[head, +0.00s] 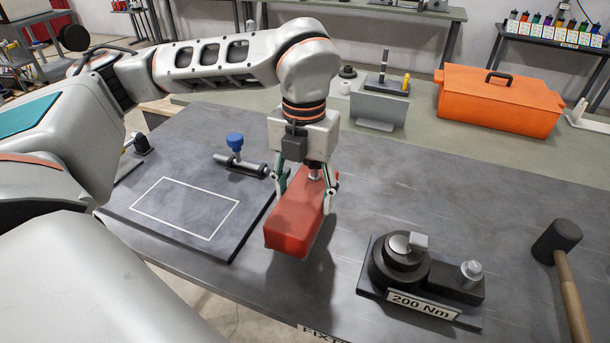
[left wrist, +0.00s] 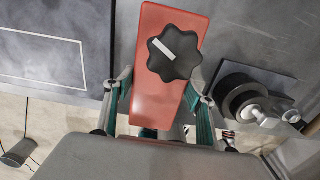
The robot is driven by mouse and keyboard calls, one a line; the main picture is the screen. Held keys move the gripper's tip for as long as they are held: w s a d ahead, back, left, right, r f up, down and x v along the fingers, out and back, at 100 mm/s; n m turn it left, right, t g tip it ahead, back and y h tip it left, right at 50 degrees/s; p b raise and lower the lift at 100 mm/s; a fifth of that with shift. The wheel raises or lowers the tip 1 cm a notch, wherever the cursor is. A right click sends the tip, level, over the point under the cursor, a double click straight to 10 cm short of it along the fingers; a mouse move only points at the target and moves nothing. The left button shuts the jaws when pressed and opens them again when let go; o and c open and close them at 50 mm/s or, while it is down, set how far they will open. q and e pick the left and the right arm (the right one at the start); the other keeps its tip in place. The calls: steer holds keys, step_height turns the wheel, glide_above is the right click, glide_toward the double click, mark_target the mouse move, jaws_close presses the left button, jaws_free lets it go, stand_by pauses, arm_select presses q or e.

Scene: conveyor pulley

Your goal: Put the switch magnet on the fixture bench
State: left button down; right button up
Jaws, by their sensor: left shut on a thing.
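The switch magnet is a red block (head: 292,226) with a dark star-shaped knob that shows in the left wrist view (left wrist: 182,62). My left gripper (head: 306,195) is shut on it, one finger on each long side. The block hangs over the grey fixture bench (head: 400,190), its near end pointing toward me. A shadow lies beside it on the bench; whether its underside touches the top I cannot tell. The bench's front label is partly cut off by the frame. My right gripper is not in view.
Left of the block lies a dark plate (head: 130,205) with a white outlined rectangle and a blue-knobbed clamp (head: 236,145). To the right stand a black fixture labelled 200 Nm (head: 400,265) and a mallet (head: 558,240). An orange toolbox (head: 500,105) stands behind. The middle right is clear.

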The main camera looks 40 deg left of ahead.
mark_target(304, 195)
arm_select(q)
steer(key=shift+f, duration=2.3)
steer(key=c, duration=0.8)
jaws_free()
steer(key=shift+f+b, duration=0.2)
steer(key=shift+b, duration=0.1)
step_height(304, 195, up, 11)
steer(key=shift+f+p, duration=0.1)
steer(key=shift+p, duration=0.65)
steer(key=shift+r, duration=0.75)
